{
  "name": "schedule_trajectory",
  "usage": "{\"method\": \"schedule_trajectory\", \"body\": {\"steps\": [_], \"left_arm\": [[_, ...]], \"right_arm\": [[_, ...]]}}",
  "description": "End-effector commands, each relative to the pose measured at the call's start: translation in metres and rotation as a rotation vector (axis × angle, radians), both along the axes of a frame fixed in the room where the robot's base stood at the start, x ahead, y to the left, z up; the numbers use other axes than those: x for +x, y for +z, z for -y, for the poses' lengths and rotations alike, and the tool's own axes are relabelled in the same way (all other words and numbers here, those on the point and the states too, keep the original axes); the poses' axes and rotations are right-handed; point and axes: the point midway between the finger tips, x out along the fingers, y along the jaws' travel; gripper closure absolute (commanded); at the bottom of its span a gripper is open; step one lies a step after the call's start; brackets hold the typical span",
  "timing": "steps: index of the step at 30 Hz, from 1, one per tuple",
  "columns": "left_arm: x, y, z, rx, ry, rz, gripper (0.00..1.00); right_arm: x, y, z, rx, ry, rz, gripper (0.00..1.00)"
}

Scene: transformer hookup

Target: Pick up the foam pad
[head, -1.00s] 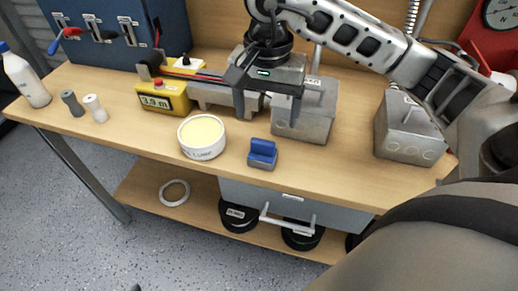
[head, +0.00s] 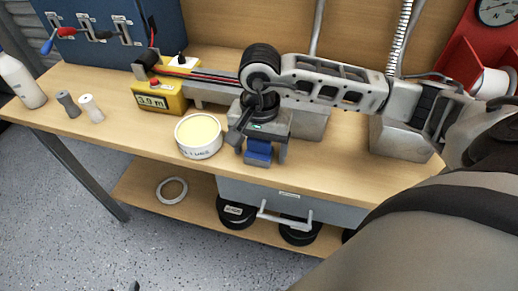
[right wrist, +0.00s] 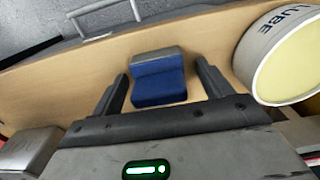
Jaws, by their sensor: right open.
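The foam pad (head: 258,149) is a small blue block seated on a grey base, on the bench near its front edge. It also shows in the right wrist view (right wrist: 158,82), with its grey base on the far side. My right gripper (head: 259,152) is above the pad, pointing down. In the right wrist view my right gripper (right wrist: 160,82) is open, with one finger on each side of the pad and gaps between. The gripper hides part of the pad in the head view. My left gripper is not in view.
A white lube tub (head: 199,136) stands close to the left of the pad. A yellow meter (head: 160,97) and two small spools (head: 92,108) are farther left. Grey metal boxes (head: 400,138) stand behind and to the right. The bench front edge is close.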

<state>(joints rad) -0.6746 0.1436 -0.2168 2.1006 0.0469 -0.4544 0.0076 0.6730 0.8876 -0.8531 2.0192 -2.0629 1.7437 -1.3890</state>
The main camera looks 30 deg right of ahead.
Motion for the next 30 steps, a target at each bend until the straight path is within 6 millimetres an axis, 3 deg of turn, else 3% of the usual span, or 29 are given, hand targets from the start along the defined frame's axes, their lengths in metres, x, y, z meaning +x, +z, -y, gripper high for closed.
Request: {"method": "schedule_trajectory", "body": {"steps": [2, 7, 8, 20, 26, 30], "left_arm": [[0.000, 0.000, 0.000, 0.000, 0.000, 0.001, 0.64], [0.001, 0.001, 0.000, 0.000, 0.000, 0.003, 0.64], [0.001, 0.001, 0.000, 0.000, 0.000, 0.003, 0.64], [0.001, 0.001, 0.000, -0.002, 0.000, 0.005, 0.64], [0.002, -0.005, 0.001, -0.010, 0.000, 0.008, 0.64], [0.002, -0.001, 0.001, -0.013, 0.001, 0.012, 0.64]], "right_arm": [[0.000, 0.000, 0.000, 0.000, 0.000, 0.000, 0.22], [0.000, 0.000, 0.000, 0.000, 0.000, 0.000, 0.66], [0.000, 0.000, 0.000, 0.000, 0.000, 0.000, 0.71], [0.001, 0.006, 0.000, 0.001, 0.000, 0.003, 0.71], [0.002, 0.033, 0.000, -0.001, 0.001, 0.010, 0.71], [-0.015, 0.066, -0.025, 0.004, 0.009, 0.009, 0.71]]}}
